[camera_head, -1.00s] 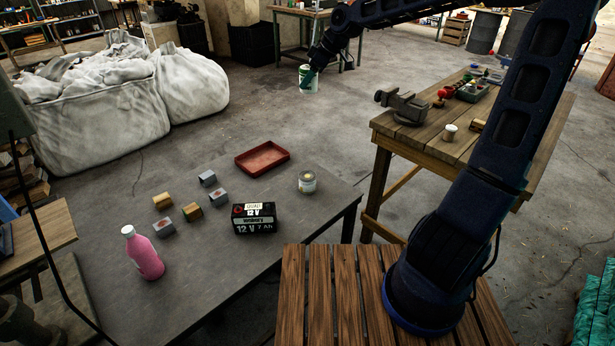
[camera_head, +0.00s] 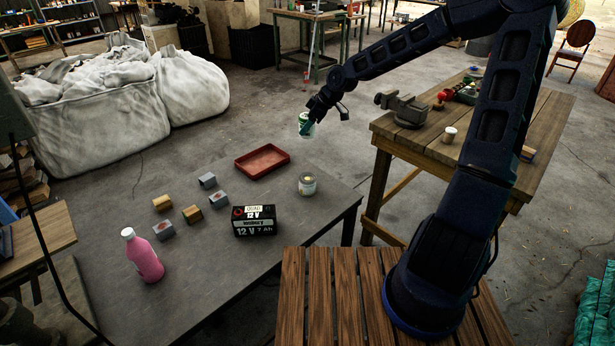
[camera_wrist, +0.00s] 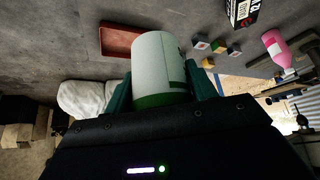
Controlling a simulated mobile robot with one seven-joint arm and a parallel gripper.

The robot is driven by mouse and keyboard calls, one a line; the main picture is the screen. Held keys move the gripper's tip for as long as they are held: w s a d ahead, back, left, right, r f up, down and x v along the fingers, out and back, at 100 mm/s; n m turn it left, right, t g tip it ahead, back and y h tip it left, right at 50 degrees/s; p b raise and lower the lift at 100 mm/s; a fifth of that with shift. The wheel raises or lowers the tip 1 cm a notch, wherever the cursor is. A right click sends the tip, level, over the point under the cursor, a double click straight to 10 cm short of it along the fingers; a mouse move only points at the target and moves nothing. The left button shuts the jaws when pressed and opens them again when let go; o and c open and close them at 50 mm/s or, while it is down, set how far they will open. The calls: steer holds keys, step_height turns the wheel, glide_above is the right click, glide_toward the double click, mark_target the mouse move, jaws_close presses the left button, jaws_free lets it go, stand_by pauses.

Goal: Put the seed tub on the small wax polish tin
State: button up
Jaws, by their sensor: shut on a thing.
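My gripper (camera_head: 309,117) is shut on a white and green tub (camera_head: 305,125), which looks like the seed tub. In the wrist view the tub (camera_wrist: 158,62) sits between both green fingers, its green end toward the palm. In the head view it hangs in the air, above and behind a small pale round tin (camera_head: 307,184) in the picture, clearly apart from it. That tin, seemingly the wax polish tin, stands upright near the right edge of the grey table (camera_head: 215,268). I cannot read its label.
Left of the tin are a red tray (camera_head: 262,161) and a black 12 V battery (camera_head: 254,221). Several small blocks (camera_head: 192,213) and a pink bottle (camera_head: 143,255) stand further left. A wooden workbench (camera_head: 425,146) with a vise (camera_head: 405,108) is at the right.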

step_height(320, 180, down, 20)
steer(key=shift+r, duration=0.15)
stand_by(0.5)
steer(key=o, duration=1.1)
steer(key=shift+c, duration=0.2)
steer(key=v, duration=1.2)
